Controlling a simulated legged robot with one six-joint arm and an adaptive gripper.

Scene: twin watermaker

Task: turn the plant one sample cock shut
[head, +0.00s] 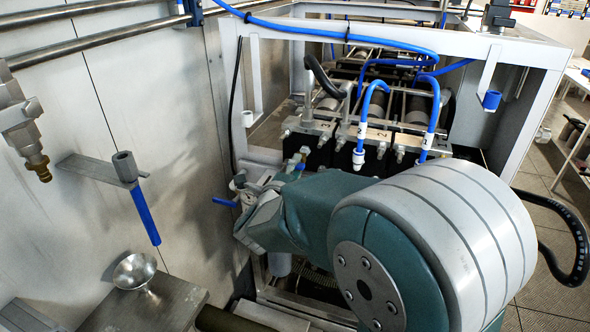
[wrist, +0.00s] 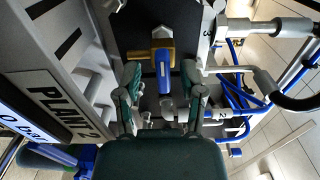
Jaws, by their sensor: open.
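In the wrist view a small cock has a yellow end (wrist: 137,54), a grey end and a blue lever (wrist: 163,80). The lever points back toward my gripper (wrist: 166,78). My gripper is open, with one finger on each side of the lever and a visible gap at both sides. In the head view my gripper (head: 252,207) is at the front left of the machine frame, partly hidden by my wrist. A blue lever (head: 225,202) shows just left of it, and a small blue and yellow fitting (head: 302,158) shows above my arm. I cannot tell which is the wrist-view cock.
A label (wrist: 66,106) near the cock appears to read "PLANT 2". Blue hoses (head: 376,88) and the white machine frame (head: 240,70) surround the space. A brass-tipped valve (head: 38,165), a hanging blue handle (head: 146,215) and a metal funnel (head: 134,272) are at left.

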